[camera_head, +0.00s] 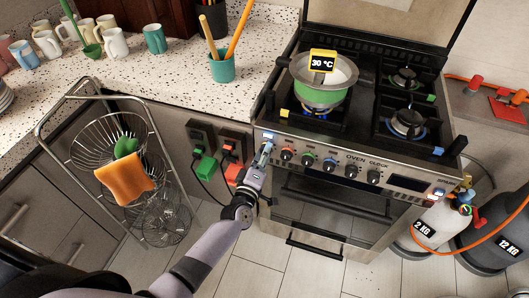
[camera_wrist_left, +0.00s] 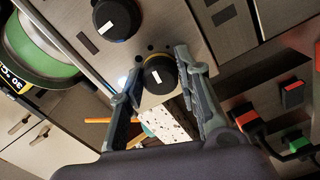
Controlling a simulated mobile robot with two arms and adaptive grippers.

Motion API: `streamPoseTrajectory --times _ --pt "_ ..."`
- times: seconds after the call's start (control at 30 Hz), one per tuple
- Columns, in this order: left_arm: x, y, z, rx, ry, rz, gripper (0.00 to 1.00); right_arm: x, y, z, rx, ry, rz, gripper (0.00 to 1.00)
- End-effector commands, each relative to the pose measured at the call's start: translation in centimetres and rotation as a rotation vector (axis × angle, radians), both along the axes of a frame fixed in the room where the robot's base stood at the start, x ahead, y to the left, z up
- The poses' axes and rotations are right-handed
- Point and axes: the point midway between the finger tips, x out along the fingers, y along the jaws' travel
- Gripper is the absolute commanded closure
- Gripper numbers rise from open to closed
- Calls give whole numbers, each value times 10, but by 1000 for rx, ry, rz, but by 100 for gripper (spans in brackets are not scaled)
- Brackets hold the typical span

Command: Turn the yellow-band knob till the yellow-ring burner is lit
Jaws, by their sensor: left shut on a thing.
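My left gripper (camera_head: 266,152) is at the left end of the oven's control panel and covers the leftmost knob in the head view. In the left wrist view its two fingers (camera_wrist_left: 160,92) are shut around a black knob (camera_wrist_left: 159,76) with a white mark and a yellowish band at its base. A green pot (camera_head: 318,94) with a 30 °C display stands on the front-left burner, beside a yellow tag (camera_head: 284,113). The burner's ring is mostly hidden; a blue glow shows below the pot. My right gripper is not in view.
Several more knobs (camera_head: 330,165) line the panel to the right. The front-right burner (camera_head: 408,123) has a blue tint. A wire basket rack (camera_head: 163,215) with an orange cloth stands left of my arm. Gas cylinders (camera_head: 437,229) stand at the right.

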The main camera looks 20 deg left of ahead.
Motion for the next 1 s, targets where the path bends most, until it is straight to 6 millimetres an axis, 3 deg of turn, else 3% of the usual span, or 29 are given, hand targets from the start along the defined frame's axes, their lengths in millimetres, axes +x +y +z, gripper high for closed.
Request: streamPoseTrajectory --times 0.53,0.57,0.6,0.7,1.0 --pt "0 -1 0 26 -1 -1 97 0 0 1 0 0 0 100" --pt "0 -1 0 26 -1 -1 69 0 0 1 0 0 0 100" --pt "0 -1 0 26 -1 -1 66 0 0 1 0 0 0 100" --pt "0 -1 0 26 -1 -1 61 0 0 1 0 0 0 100" --pt "-2 0 -1 26 0 -1 61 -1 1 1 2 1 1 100"
